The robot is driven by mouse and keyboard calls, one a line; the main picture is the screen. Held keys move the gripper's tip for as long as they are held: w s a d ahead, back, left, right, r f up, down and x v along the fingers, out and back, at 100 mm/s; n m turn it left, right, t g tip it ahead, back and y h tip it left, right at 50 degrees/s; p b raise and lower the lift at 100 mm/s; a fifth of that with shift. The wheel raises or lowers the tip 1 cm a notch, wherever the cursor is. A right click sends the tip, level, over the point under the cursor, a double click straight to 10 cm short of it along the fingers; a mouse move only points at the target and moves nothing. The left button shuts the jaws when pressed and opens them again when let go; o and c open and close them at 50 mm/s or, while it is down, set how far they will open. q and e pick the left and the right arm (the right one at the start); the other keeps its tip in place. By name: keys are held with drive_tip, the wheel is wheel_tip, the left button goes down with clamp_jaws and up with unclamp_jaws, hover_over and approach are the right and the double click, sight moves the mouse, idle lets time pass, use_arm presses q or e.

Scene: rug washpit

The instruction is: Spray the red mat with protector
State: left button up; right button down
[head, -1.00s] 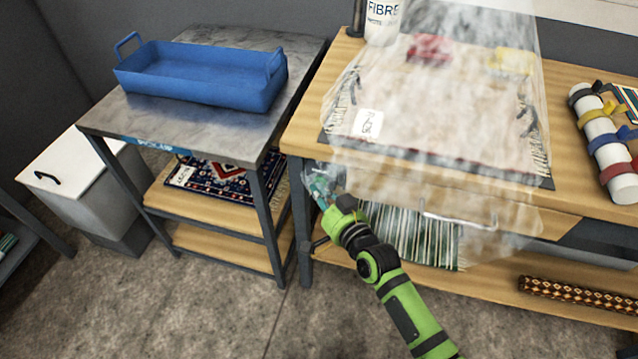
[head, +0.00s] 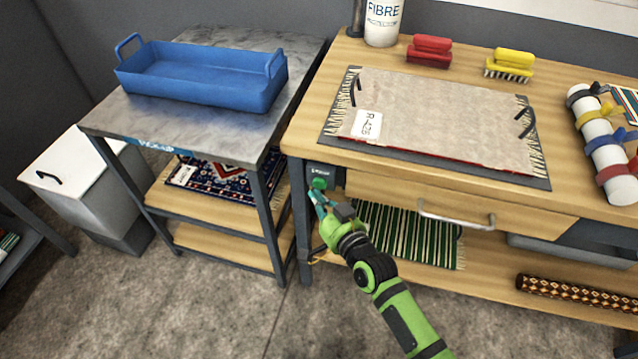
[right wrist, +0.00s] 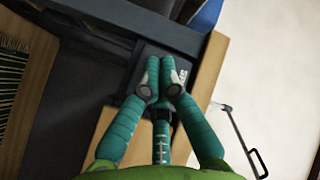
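A mat with a beige upper face, red showing along its front edge and pale fringes at both ends (head: 440,115) lies flat on a dark grey sheet (head: 480,175) on the wooden bench. A white tag (head: 367,124) lies on its left end. A dark switch box with a green button (head: 319,183) is on the bench front at the left. My right gripper (head: 319,203) is just below the button, fingers together and nothing seen between them; the right wrist view shows its teal fingertips (right wrist: 163,75) before the box. Contact cannot be told. My left gripper is out of view.
A white FIBRE bottle (head: 383,22), a red brush (head: 429,50) and a yellow brush (head: 511,64) stand behind the mat. A drawer handle (head: 455,216) projects below. A blue tray (head: 200,85) sits on the left side table.

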drive_tip(key=s+p, duration=0.1)
drive_tip(key=s+a, duration=0.1)
drive_tip(key=s, duration=0.1)
drive_tip(key=s+p, duration=0.1)
drive_tip(key=shift+s+a+p, duration=0.3)
drive_tip(key=shift+s, duration=0.1)
drive_tip(key=s+d+f+n+g+h, duration=0.1)
drive_tip(key=s+d+f+g, duration=0.2)
drive_tip(key=f, duration=0.5)
drive_tip(key=s+d+f+g+h, duration=0.1)
drive_tip(key=s+d+f+h, duration=0.1)
drive_tip(key=s+d+f, duration=0.5)
drive_tip(key=s+f+n+g+h, duration=0.1)
drive_tip(key=s+f+g, duration=0.15)
drive_tip(key=f, duration=0.75)
drive_tip(key=s+d+f+g+h, duration=0.1)
drive_tip(key=s+d+f, duration=0.3)
drive_tip(key=s, duration=0.5)
drive_tip(key=s+d+f+n+g+h+p, duration=0.1)
drive_tip(key=s+d+f+g, duration=0.2)
drive_tip(key=s, duration=0.6)
drive_tip(key=s+d+f+n+g+h, duration=0.1)
drive_tip(key=s+d+f+g, duration=0.2)
drive_tip(key=s, duration=0.7)
wheel_tip(320, 180, down, 3)
drive_tip(key=shift+d, duration=1.1)
